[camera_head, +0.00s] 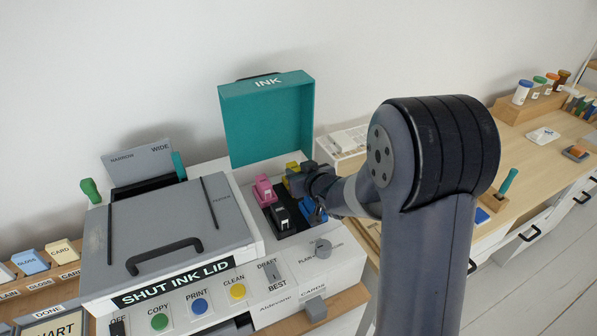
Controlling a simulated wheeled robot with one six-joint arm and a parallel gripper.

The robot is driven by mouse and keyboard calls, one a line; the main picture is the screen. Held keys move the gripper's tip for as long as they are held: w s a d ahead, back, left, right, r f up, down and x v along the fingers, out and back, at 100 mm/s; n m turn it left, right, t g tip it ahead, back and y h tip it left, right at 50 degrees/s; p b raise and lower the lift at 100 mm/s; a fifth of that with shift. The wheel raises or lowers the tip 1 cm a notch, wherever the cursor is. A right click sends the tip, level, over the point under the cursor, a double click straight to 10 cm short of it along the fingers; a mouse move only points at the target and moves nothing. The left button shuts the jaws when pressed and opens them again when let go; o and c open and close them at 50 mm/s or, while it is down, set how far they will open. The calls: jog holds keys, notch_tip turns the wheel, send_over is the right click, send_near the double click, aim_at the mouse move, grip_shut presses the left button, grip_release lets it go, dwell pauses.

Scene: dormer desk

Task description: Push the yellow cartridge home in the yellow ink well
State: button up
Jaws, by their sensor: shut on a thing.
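The ink bay (290,233) is a dark recess in the white printer under the raised teal ink lid (265,118). The yellow cartridge (292,167) is at the bay's back right, partly hidden by my gripper (297,181). My gripper is shut on it, as far as the view shows. A little yellow also shows at the left of the jaws. The yellow well and the cartridge's lower end are hidden, so I cannot tell how deep it sits.
A pink cartridge (264,189), a black cartridge (281,216) and a blue cartridge (313,211) stand close by in the bay. The raised lid is just behind my gripper. My arm hides much of the right side.

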jog(key=shift+f+b, duration=0.45)
jog(key=shift+f, duration=0.15)
jog(key=o, duration=1)
jog(key=v, duration=1.1)
jog(key=shift+a+r+p, duration=0.1)
jog(key=shift+p, duration=0.25)
jog(key=shift+w, duration=0.15)
jog(key=x, duration=1.1)
jog(key=shift+b, duration=0.3)
jog(key=shift+r+p, duration=0.3)
